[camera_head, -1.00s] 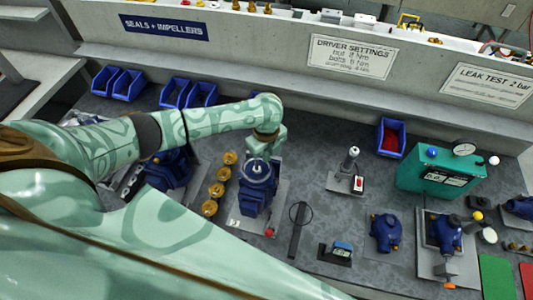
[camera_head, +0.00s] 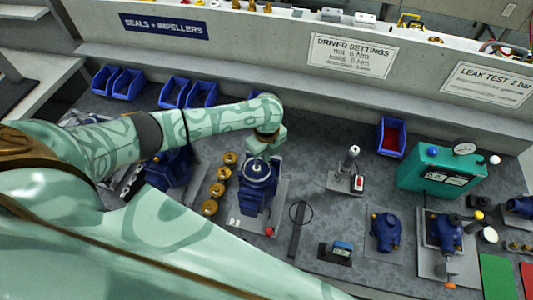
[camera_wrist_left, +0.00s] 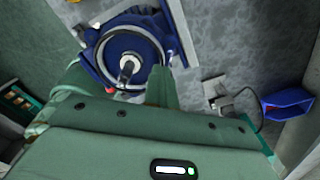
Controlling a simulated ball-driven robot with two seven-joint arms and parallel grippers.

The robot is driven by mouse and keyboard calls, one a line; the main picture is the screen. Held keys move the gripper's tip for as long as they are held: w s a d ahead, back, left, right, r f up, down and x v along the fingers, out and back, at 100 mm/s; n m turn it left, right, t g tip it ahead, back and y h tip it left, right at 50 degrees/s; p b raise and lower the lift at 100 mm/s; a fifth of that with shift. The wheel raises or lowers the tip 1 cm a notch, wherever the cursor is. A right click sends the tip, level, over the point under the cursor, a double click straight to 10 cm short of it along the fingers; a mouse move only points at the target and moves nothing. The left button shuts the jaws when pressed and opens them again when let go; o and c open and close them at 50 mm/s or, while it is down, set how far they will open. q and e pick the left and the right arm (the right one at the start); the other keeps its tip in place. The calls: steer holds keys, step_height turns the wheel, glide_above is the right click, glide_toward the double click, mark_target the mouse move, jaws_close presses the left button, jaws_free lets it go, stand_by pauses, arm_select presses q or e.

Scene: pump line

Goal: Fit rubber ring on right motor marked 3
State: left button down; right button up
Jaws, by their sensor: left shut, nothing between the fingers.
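A blue motor (camera_head: 254,196) stands on a grey plate in the middle left of the bench. The wrist view shows its round face (camera_wrist_left: 105,52) with a pale rim and a metal shaft (camera_wrist_left: 128,67) in the centre. My left gripper (camera_head: 264,151) is over the far side of this motor, shut and empty. Another blue motor (camera_head: 168,170) stands to the left, partly behind my arm. I cannot read a number on either. A thin dark loop (camera_head: 292,211) lies by a black bar (camera_head: 297,236); I cannot tell whether it is the rubber ring. My right gripper is not in view.
Several brass parts (camera_head: 218,189) stand in a row left of the motor. A driver stand (camera_head: 347,178), a small display unit (camera_head: 341,250), blue pump parts (camera_head: 386,231) and a green tester (camera_head: 437,174) are to the right. Blue bins (camera_head: 391,137) line the back.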

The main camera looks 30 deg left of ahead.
arm_select(q)
steer(key=shift+f, duration=0.35)
stand_by(0.3)
steer(key=c, duration=1.7)
jaws_free()
step_height(320, 180, up, 9)
steer(key=p, duration=1)
steer(key=shift+s, duration=0.1)
